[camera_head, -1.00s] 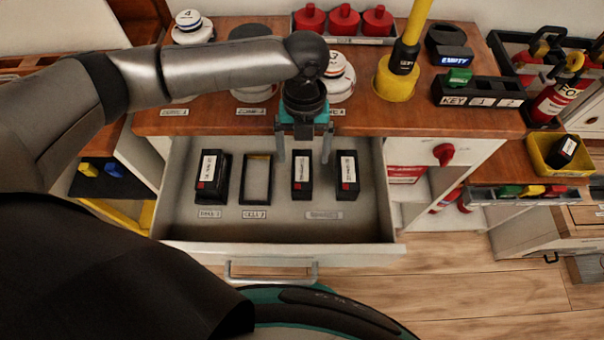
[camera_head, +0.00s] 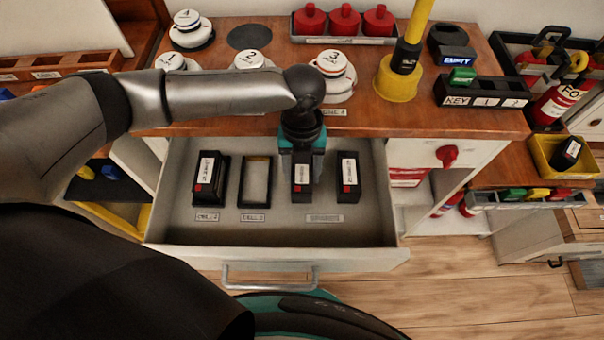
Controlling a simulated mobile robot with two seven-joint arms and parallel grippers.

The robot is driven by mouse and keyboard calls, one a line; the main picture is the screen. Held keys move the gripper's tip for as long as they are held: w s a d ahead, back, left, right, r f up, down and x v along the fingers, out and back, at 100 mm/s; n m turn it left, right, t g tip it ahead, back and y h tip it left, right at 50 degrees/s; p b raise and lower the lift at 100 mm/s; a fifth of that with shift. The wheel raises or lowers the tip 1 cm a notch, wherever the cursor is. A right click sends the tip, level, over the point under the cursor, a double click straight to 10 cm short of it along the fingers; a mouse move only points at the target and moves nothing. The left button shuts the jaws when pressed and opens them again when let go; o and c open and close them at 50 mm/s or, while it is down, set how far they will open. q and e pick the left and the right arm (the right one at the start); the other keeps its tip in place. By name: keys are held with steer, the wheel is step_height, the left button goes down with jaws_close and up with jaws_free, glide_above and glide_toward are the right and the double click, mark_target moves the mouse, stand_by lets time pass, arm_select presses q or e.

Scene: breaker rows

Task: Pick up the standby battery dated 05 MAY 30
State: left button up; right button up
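Three black batteries with white labels and red corners are in the open drawer (camera_head: 270,232). The left battery (camera_head: 208,180) sits in a frame. The middle battery (camera_head: 302,187) and the right battery (camera_head: 347,178) stand to the right, beyond an empty black frame (camera_head: 255,183). The label dates are too small to read. My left gripper (camera_head: 302,168) is down over the middle battery, with its fingers at the battery's sides. I cannot tell whether they press on it. The battery's far end is hidden under the gripper. My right gripper is not in view.
The wooden counter (camera_head: 430,115) above the drawer holds white round knobs, a tray of red pieces (camera_head: 343,22), a yellow-based post (camera_head: 397,80) and a key rack (camera_head: 485,93). A yellow bin (camera_head: 545,165) with a black block stands at right. The drawer floor's front is clear.

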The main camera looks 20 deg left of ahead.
arm_select(q)
jaws_close()
stand_by(0.4)
steer(key=shift+r, duration=0.1)
